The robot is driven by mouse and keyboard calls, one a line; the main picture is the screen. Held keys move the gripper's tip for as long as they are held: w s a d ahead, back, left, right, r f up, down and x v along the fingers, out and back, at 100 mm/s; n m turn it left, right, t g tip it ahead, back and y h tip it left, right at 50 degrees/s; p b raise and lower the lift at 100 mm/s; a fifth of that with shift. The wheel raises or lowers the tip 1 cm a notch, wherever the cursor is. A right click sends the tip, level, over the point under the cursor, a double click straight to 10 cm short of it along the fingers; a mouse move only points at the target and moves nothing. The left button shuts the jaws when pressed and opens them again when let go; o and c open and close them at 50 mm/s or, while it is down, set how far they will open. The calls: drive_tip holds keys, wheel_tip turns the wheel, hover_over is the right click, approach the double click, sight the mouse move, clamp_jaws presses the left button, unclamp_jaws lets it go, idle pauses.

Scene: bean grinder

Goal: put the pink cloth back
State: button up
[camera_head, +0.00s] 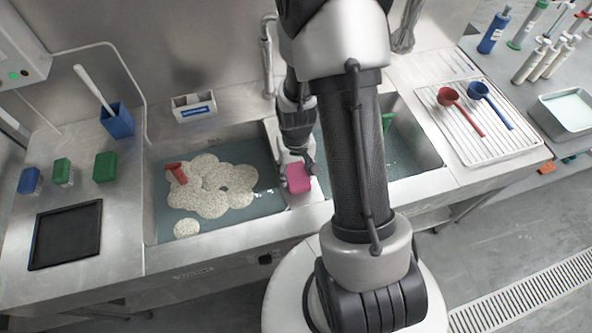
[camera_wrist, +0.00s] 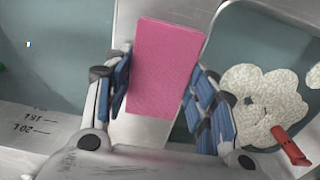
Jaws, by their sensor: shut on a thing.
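The pink cloth (camera_head: 299,178) is a small block-like piece, seen at the divider between the two sink basins. In the wrist view the pink cloth (camera_wrist: 166,66) stands between the blue-padded fingers, its face toward the camera. My gripper (camera_head: 297,160) is shut on it, and the fingers show on both sides of it in the wrist view (camera_wrist: 163,95). Whether the cloth touches the divider below cannot be told. My arm hides part of the right basin.
The left basin (camera_head: 262,208) holds water with foam (camera_head: 212,190) and a red object (camera_head: 177,172). A faucet (camera_head: 268,55) stands behind. Green and blue sponges (camera_head: 104,167) and a black tray (camera_head: 66,234) lie left. A rack (camera_head: 480,125) with red and blue scoops lies right.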

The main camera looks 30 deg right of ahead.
drive_tip(key=o, duration=0.9)
drive_tip(key=shift+f, duration=0.1)
drive_tip(key=shift+o, duration=0.2)
wheel_tip(320, 180, up, 12)
drive_tip(key=r+p, duration=0.1)
drive_tip(key=p, duration=0.3)
wheel_tip(320, 180, up, 14)
drive_tip(key=n+t, duration=0.1)
drive_tip(key=t, duration=0.1)
hover_over(296, 173)
drive_tip(key=s+a, duration=0.3)
drive_tip(key=a, duration=0.3)
drive_tip(key=s+a+r+n+t, duration=0.2)
drive_tip(key=s+a+r, duration=0.2)
drive_tip(key=s+r, duration=0.4)
drive_tip(key=shift+s+a+t, duration=0.3)
drive_tip(key=shift+s+a, duration=0.05)
drive_tip(key=shift+s, duration=0.9)
